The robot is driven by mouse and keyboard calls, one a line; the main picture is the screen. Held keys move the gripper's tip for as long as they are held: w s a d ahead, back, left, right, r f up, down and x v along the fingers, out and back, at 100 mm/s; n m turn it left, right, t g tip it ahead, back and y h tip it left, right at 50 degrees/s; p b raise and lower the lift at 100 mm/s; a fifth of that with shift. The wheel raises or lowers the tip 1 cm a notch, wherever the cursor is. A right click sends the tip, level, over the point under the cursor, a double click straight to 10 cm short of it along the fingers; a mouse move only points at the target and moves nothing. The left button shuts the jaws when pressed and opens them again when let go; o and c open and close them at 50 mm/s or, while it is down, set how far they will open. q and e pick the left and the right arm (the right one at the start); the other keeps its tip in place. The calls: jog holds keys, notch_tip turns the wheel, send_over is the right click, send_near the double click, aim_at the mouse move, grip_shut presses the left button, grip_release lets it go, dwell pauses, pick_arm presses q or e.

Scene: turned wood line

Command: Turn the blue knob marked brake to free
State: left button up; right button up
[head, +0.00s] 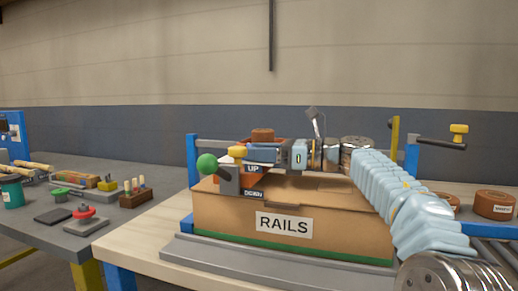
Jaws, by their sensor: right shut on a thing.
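My right gripper (252,158) reaches in from the right above the cardboard box marked RAILS. It points left, and its jaws are shut at a small part by the UP plate (253,169). I cannot make out what that part is. No knob marked brake can be picked out and no brake lettering is readable. A lever with a green ball (207,164) stands left of the UP and DOWN (253,193) plates. A yellow-topped part (238,152) is just left of my fingertips. My left gripper is not in view.
The box marked RAILS (340,222) stands on the pale bench under my right arm. Brown round pieces (494,205) lie at right. Another yellow-topped bar (459,130) sticks out there. A grey table (45,218) with several small tools stands at left.

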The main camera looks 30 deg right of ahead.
jog(key=o, duration=0.8)
jog(key=v, duration=1.4)
jog(key=shift+a+b, duration=0.1)
jog(key=shift+b, duration=0.2)
